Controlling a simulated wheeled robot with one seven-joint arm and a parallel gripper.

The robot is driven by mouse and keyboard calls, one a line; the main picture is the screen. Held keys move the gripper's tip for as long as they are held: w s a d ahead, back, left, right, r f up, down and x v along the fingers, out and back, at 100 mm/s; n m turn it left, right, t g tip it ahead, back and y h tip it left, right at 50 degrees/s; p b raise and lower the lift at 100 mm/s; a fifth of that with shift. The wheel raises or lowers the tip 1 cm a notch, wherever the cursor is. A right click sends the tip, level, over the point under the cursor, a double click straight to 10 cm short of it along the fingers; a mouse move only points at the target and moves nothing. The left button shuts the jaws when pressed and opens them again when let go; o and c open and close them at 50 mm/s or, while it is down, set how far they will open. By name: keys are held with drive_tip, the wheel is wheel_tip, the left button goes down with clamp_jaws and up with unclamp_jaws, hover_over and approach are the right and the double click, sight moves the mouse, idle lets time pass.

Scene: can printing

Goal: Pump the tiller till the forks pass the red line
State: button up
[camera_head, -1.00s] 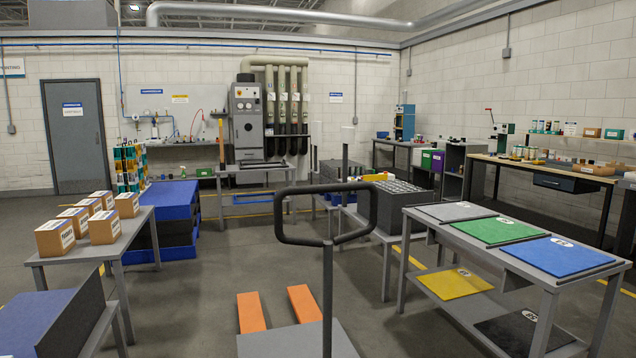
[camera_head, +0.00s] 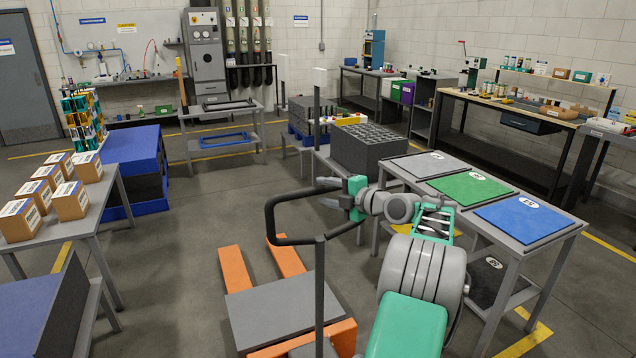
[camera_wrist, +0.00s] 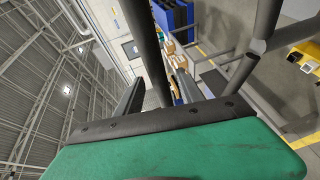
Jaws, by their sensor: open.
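The tiller is a dark post (camera_head: 319,290) with a black loop handle (camera_head: 268,215) at its top. It stands on a pallet truck with a grey deck (camera_head: 275,308) and two orange forks (camera_head: 235,268), which look low over the floor. My gripper (camera_head: 329,193) is at the right side of the loop, its fingers pointing left. In the wrist view, my gripper (camera_wrist: 158,80) is open, with a dark bar (camera_wrist: 148,45) running between its two fingers. I cannot tell whether the fingers touch it. I can make out no red line.
A table with grey, green and blue plates (camera_head: 525,219) stands close at right, beside my arm. A table with several cartons (camera_head: 70,201) is at left. A dark grey crate (camera_head: 368,148) stands behind the truck. The floor between left table and forks is clear.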

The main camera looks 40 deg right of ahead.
drive_tip(key=shift+w+a+f, duration=0.1)
drive_tip(key=shift+w, duration=0.5)
drive_tip(key=shift+w+a+f, duration=0.1)
drive_tip(key=shift+w, duration=0.45)
clamp_jaws()
idle(0.5)
